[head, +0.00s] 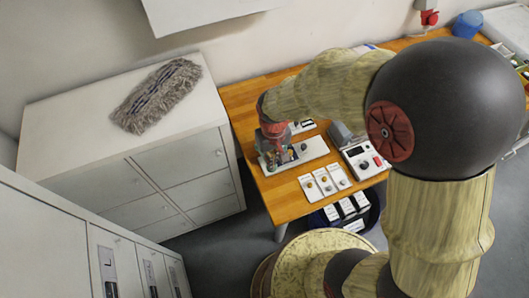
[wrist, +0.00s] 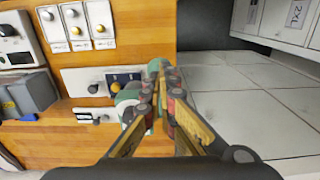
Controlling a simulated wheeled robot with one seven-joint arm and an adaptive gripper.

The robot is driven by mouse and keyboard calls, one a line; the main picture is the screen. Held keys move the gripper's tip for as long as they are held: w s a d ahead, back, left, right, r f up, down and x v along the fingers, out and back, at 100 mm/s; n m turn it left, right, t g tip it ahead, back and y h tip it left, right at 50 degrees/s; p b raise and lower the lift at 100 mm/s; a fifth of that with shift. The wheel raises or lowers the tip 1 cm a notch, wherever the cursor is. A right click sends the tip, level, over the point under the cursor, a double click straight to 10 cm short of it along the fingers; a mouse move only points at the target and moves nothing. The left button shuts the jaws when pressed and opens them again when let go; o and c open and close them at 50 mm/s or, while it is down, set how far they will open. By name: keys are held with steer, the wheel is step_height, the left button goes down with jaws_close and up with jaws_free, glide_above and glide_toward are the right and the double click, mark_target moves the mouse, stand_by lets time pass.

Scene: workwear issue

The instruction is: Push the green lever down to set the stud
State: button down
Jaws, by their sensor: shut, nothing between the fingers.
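My gripper (wrist: 164,88) is shut and empty, with its fingertips over the right end of a white plate (wrist: 72,80). Green parts (wrist: 154,67) of what looks like the lever show close beside and beyond the fingertips in the wrist view. The fingers hide much of them, so I cannot tell the lever's angle or whether I touch it. A blue patch (wrist: 126,77) with small orange knobs sits on the plate beside the fingers. In the head view my gripper (head: 276,142) points down at the left part of the plate (head: 315,148), and the lever cannot be made out.
A dark knob (wrist: 93,88) stands on the plate. Several white cards with knobs (head: 325,180) and a grey-and-white device (head: 362,160) lie on the wooden table (head: 285,197). A white cabinet (head: 60,140) with a mop head (head: 157,95) stands to the left.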

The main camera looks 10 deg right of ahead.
steer(key=shift+s+d+f+b, duration=0.1)
steer(key=shift+s+f+b, duration=0.1)
steer(key=shift+f+b, duration=0.35)
steer(key=shift+s+d+f+b, duration=0.1)
steer(key=shift+s+f+b, duration=0.15)
steer(key=shift+f, duration=0.9)
stand_by(0.5)
steer(key=shift+s+f+b, duration=0.1)
steer(key=shift+f+b, duration=0.25)
steer(key=shift+b, duration=0.1)
steer(key=shift+s+f+b, duration=0.1)
steer(key=shift+f+b, duration=0.3)
steer(key=shift+f, duration=0.15)
steer(key=shift+r, duration=0.15)
step_height(320, 180, up, 13)
steer(key=p, duration=0.9)
stand_by(0.7)
